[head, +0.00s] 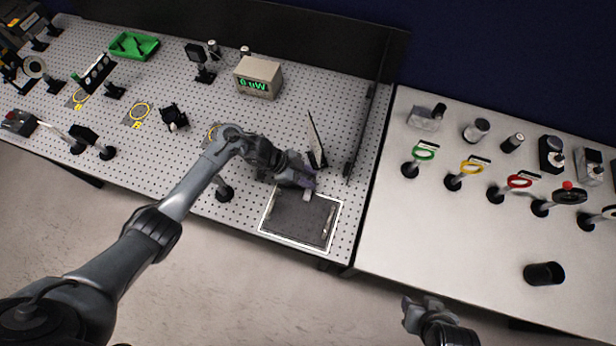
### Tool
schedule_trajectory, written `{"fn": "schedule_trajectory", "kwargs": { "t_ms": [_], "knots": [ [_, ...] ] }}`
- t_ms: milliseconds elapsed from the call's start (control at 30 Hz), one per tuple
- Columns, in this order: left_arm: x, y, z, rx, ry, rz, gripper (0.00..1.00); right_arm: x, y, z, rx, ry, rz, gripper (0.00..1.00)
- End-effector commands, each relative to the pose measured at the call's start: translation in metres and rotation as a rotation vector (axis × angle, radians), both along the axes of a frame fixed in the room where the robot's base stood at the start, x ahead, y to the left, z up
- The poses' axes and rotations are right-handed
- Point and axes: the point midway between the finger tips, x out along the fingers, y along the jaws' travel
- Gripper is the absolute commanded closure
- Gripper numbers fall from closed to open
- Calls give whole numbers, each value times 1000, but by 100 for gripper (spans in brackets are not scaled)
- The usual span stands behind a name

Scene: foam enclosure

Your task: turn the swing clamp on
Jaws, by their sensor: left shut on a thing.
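My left gripper (304,184) reaches over the perforated optical table (300,100), just behind the dark framed pad (300,218) near its front right corner. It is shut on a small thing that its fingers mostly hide. I cannot make out the swing clamp clearly, nor tell whether it is the thing held. A pale piece (306,196) shows just below the fingertips. A thin tilted plate on a black mount (316,142) stands right behind the gripper. My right gripper (421,303) is in front of the right table, apart from everything; its jaw opening is unclear.
A power meter (258,77) reading "0 uW" stands behind my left arm. A tall dark panel (368,110) lines the optical table's right side. The right table (450,230) holds several coloured ring mounts and a black cup (544,274); its front left is clear.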

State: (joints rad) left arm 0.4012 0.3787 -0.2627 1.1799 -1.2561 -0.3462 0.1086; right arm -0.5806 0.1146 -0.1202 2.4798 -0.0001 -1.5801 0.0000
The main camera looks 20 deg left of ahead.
Motion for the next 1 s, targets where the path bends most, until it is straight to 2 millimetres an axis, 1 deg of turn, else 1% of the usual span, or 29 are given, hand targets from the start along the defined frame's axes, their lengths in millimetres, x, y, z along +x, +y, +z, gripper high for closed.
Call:
{"fn": "schedule_trajectory", "kwargs": {
  "t_ms": [100,133,267,300,567,667,767,1000],
  "knots": [
    [0,0,0,0,1,1,97,0,0,0,0,0,0,58],
    [0,0,0,0,1,1,63,0,0,0,-1,0,1,58],
    [0,0,0,0,1,2,43,0,-1,0,-4,-1,2,58],
    [0,0,0,0,1,2,41,0,-1,0,-5,-1,3,58],
    [0,0,0,-1,0,2,41,0,-2,0,-9,0,6,58],
    [0,3,3,-1,-1,2,41,0,-2,1,-9,0,6,58],
    [-2,9,10,0,-2,4,41,0,-2,1,-9,0,6,58],
    [-10,37,37,2,-3,2,41,0,-2,2,-7,-1,4,58]
  ]
}}
